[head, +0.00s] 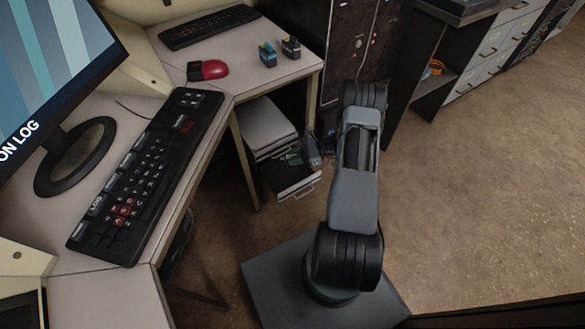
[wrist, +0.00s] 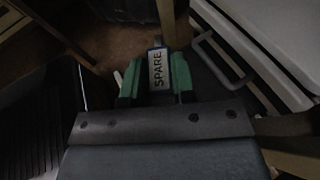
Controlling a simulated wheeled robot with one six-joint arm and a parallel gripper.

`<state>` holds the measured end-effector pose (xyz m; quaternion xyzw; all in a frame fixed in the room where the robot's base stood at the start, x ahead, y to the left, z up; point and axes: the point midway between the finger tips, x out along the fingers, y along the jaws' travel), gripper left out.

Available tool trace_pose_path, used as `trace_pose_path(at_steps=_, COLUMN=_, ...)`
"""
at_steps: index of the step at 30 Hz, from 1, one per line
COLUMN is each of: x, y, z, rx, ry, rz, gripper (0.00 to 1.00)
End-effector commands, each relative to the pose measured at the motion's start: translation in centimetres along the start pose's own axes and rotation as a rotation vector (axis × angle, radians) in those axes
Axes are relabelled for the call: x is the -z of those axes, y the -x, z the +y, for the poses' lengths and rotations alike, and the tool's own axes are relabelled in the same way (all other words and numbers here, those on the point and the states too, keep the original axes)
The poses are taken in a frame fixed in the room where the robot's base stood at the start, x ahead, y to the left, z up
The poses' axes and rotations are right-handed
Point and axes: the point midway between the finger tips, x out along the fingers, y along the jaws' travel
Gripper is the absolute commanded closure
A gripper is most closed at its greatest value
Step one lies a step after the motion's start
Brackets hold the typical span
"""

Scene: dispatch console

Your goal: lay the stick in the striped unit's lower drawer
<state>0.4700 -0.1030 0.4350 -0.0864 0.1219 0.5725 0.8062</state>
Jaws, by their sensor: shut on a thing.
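The stick (wrist: 157,68) carries a pale label reading SPARE. My gripper (wrist: 156,80) has green finger pads and is shut on it, one finger on each side. In the head view my gripper (head: 314,152) is beside the drawer unit under the desk; the stick cannot be made out clearly there. The unit (head: 268,126) has pale and dark layers. Its lower drawer (head: 299,188) stands pulled out, with a handle on its front. In the wrist view pale drawer fronts and a handle (wrist: 222,62) show at right. The drawer's inside is mostly hidden.
A desk with a keyboard (head: 138,176), a red mouse (head: 207,70) and two small items (head: 290,47) stands above and left of the unit. A dark cabinet (head: 352,50) is behind my arm. A desk leg (head: 243,165) is close to the unit. Floor at right is clear.

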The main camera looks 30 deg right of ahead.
Motion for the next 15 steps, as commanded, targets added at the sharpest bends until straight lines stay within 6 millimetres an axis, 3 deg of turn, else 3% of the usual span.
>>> trace_pose_path(at_steps=1, x=1.8, y=-0.3, z=0.0, rx=-0.003, ry=0.0, rz=-0.001, gripper=1.0)
trace_pose_path(at_steps=4, x=3.0, y=-0.4, z=0.1, rx=-0.011, ry=0.002, rz=-0.001, gripper=1.0)
trace_pose_path(at_steps=15, x=4.5, y=-0.5, z=0.2, rx=-0.016, ry=0.002, rz=0.0, gripper=1.0)
